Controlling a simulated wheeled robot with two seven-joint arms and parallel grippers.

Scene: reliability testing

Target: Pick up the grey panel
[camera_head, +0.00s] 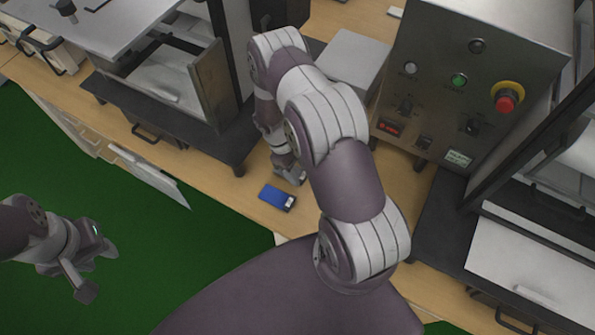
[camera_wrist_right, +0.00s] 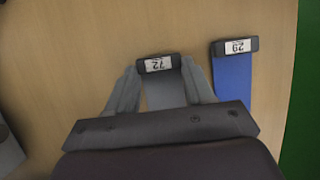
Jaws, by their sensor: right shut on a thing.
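The grey panel (camera_wrist_right: 164,92) has a dark end cap with a label reading 72, upside down in the right wrist view. It lies between the two fingers of my right gripper (camera_wrist_right: 161,78), which is shut on it. In the head view my right gripper (camera_head: 289,174) is low at the wooden table, just behind the blue panel, and I cannot make out the grey panel there. I cannot tell whether the panel is lifted clear of the table. My left gripper (camera_head: 97,270) is open and empty over the green floor.
A blue panel (camera_head: 277,198) labelled 29 lies beside the grey one on the wooden table; it also shows in the right wrist view (camera_wrist_right: 233,88). A control box (camera_head: 440,75) with a red button stands right. Dark-framed fixtures (camera_head: 180,115) stand left.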

